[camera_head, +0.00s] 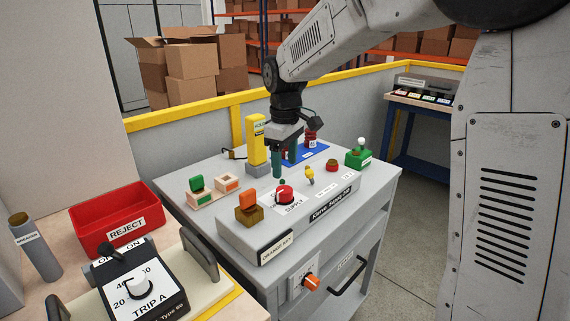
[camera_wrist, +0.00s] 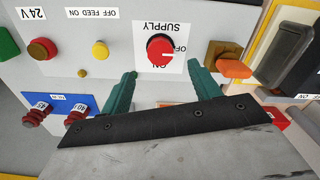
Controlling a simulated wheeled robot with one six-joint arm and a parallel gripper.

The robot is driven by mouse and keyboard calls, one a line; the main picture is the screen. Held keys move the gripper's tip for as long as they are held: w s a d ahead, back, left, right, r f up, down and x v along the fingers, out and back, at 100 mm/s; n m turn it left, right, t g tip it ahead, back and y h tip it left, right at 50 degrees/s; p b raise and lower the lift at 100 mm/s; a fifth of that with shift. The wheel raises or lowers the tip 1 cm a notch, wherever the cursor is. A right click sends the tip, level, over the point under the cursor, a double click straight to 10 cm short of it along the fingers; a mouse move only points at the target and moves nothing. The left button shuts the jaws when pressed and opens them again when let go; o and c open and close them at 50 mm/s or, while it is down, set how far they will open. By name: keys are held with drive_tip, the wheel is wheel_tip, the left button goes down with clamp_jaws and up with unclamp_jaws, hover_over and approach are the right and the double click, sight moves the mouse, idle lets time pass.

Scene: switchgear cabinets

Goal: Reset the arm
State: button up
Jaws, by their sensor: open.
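My arm reaches in from the upper right in the head view, and my gripper (camera_head: 283,168) points down over the grey cabinet top (camera_head: 190,170). In the wrist view, my gripper (camera_wrist: 162,80) has its two teal fingers spread apart with nothing between them. The red SUPPLY knob (camera_wrist: 161,50) on its white label appears just beyond the fingertips. The same red knob (camera_head: 285,193) is below and in front of the gripper in the head view. I cannot tell the exact height of the fingers above the cabinet.
Around the gripper stand a yellow post (camera_head: 255,140), an orange key block (camera_head: 248,207), a green block (camera_head: 358,158) and red parts on a blue mat (camera_head: 318,155). A red REJECT bin (camera_head: 115,220) and the TRIP A unit (camera_head: 140,295) are at left front. Floor shows at right.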

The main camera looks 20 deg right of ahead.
drive_tip(key=shift+s+f+m, duration=0.1)
drive_tip(key=shift+m, duration=0.2)
drive_tip(key=s+d+r+m, duration=0.1)
drive_tip(key=s+m, duration=0.3)
drive_tip(key=s, duration=1.2)
drive_tip(key=s+d+r+m+t, duration=0.1)
drive_tip(key=s+d+m, duration=0.2)
drive_tip(key=s, duration=1.3)
drive_tip(key=shift+s+d+m, duration=0.35)
drive_tip(key=shift+s+m, duration=0.05)
drive_tip(key=shift+c, duration=0.3)
